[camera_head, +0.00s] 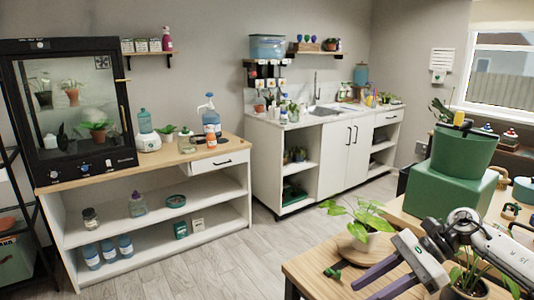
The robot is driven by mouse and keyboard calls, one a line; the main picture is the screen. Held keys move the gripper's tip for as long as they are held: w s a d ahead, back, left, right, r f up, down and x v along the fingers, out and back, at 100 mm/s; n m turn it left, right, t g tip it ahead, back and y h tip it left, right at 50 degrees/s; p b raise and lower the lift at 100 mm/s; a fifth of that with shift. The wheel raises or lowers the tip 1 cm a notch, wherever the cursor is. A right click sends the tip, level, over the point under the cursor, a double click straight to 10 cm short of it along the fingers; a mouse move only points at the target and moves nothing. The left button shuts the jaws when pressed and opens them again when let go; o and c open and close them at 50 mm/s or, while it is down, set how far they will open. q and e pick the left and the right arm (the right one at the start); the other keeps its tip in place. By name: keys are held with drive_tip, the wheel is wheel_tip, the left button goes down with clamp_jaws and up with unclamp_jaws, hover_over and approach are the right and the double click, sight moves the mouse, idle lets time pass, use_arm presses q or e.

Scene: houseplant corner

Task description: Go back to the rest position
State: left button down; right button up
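My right gripper (364,293) reaches in from the right at the lower right, over the wooden table (310,264). Its two purple fingers point down and left and stand apart, with nothing seen between them. The fingertips are close to the bottom edge of the picture. My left gripper is not in view.
A small green object (332,272) lies on the table near the fingers. Another plant (470,276) is partly hidden by my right arm. A green pot (462,152) sits on a green block (447,188) behind the arm. Grey floor (215,262) is clear to the left.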

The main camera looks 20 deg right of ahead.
drive_tip(key=a+f+m+t+y+b, duration=0.1)
drive_tip(key=a+f+m+t, duration=0.15)
drive_tip(key=a+m, duration=0.4)
drive_tip(key=w+a+f+m+t+y+b, duration=0.1)
drive_tip(key=a+f+m+t+y, duration=0.1)
drive_tip(key=a+m+t, duration=0.4)
drive_tip(key=a+f+m+t+y+b, duration=0.1)
drive_tip(key=a+f+m+t, duration=0.15)
drive_tip(key=a+m, duration=0.35)
drive_tip(key=s+f+m+g+h+b, duration=0.1)
drive_tip(key=s+f+m+g+h, duration=0.1)
drive_tip(key=s+f+m+h, duration=0.3)
drive_tip(key=s+f+m+g+h+b, duration=0.2)
drive_tip(key=s+f+m+h, duration=0.4)
drive_tip(key=s+f+m, duration=0.8)
wheel_tip(320, 180, down, 6)
drive_tip(key=m, duration=1.2)
drive_tip(key=shift+s+m+h, duration=0.15)
drive_tip(key=shift+m+h, duration=0.15)
drive_tip(key=shift+m, duration=0.05)
